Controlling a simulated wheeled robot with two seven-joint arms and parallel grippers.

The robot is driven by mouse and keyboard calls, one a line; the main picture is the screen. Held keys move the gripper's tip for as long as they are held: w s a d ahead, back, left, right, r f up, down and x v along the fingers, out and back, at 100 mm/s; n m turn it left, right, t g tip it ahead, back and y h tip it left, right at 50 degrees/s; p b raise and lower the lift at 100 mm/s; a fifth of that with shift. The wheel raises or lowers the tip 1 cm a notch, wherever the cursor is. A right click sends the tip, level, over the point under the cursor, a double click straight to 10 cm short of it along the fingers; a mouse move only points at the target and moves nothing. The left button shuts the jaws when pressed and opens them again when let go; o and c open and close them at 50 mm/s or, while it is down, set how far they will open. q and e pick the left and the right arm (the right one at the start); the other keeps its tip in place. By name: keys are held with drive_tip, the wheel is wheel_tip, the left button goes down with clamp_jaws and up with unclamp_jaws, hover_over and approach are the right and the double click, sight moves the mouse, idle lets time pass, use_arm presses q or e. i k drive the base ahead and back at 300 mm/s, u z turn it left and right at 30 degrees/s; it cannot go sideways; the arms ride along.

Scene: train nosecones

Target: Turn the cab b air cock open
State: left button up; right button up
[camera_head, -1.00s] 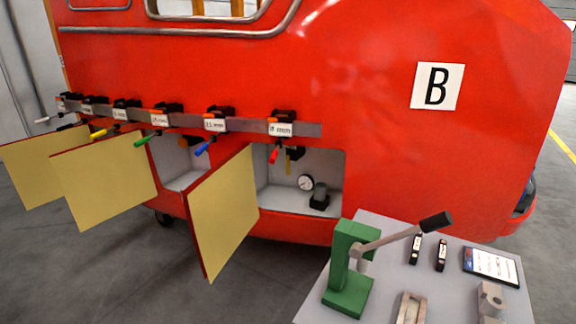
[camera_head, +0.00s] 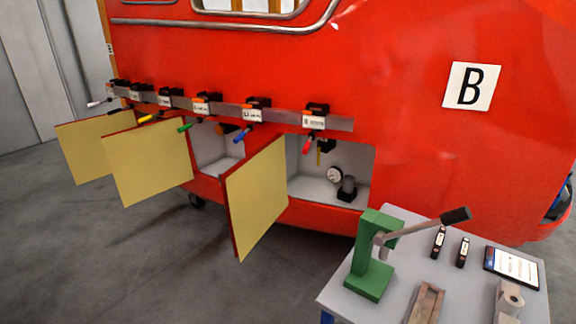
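The red train nosecone (camera_head: 410,140) carries a white sign with a black letter B (camera_head: 472,86). A row of labelled cocks with coloured handles runs along a grey rail on its side. The rightmost has a red handle (camera_head: 308,145) pointing down; beside it are a blue handle (camera_head: 243,134) and a green handle (camera_head: 186,128). Below the red handle, an open compartment (camera_head: 303,186) holds a small yellow part (camera_head: 319,157), a round gauge (camera_head: 335,175) and a dark fitting (camera_head: 348,189). The labels are too small to read. Neither of my grippers shows.
Several yellow-faced hatch doors stand open, the nearest door (camera_head: 257,198) jutting out left of the compartment. A grey table (camera_head: 402,288) at lower right bears a green lever press (camera_head: 369,270), two small black items and a tablet (camera_head: 512,267). Grey floor (camera_head: 120,260) is free at lower left.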

sight(320, 148)
drive_tip(key=z, duration=0.4)
drive_tip(key=k, duration=0.2)
drive_tip(key=u, duration=1.1)
drive_tip(key=i, duration=2.2)
drive_tip(key=z, duration=0.4)
